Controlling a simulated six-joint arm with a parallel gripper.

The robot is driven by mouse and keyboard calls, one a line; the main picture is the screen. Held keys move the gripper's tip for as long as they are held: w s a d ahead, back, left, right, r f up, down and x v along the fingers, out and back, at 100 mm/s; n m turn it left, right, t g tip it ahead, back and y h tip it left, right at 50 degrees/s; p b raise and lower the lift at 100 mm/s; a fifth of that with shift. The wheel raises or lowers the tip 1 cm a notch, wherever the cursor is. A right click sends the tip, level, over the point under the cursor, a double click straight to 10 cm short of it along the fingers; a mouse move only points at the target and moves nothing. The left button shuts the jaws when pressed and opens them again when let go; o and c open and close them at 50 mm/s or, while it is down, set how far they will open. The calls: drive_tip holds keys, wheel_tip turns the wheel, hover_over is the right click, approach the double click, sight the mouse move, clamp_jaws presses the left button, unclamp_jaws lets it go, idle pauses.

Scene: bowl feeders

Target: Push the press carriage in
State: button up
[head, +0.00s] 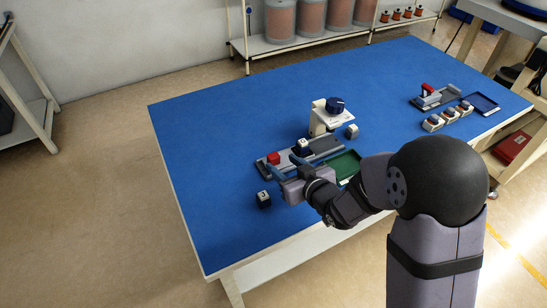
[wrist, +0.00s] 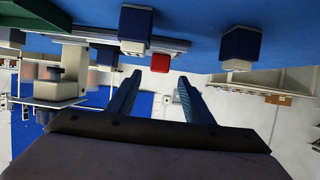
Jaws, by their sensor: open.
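The press (head: 322,118) stands near the middle of the blue table, with a dark blue knob on top and a grey rail at its foot. The carriage's red block (head: 273,158) is at the rail's left end, away from the press. It also shows in the wrist view (wrist: 160,63), ahead of and between the fingertips. A white-topped dark blue piece (head: 303,146) appears to sit on the carriage, right of the red block. My gripper (head: 284,164) is open and empty, close to the rail on its near side. Whether it touches the carriage is unclear.
A loose white-topped dark blue block (head: 264,199) is left of my gripper. A green tray (head: 345,163) lies beside the rail, partly behind my arm. A pale block (head: 352,131) is right of the press. Another fixture (head: 434,96) and blue tray (head: 485,104) stand far right.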

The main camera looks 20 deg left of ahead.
sight(275, 157)
drive_tip(key=shift+p+x, duration=0.4)
drive_tip(key=shift+x, duration=3.2)
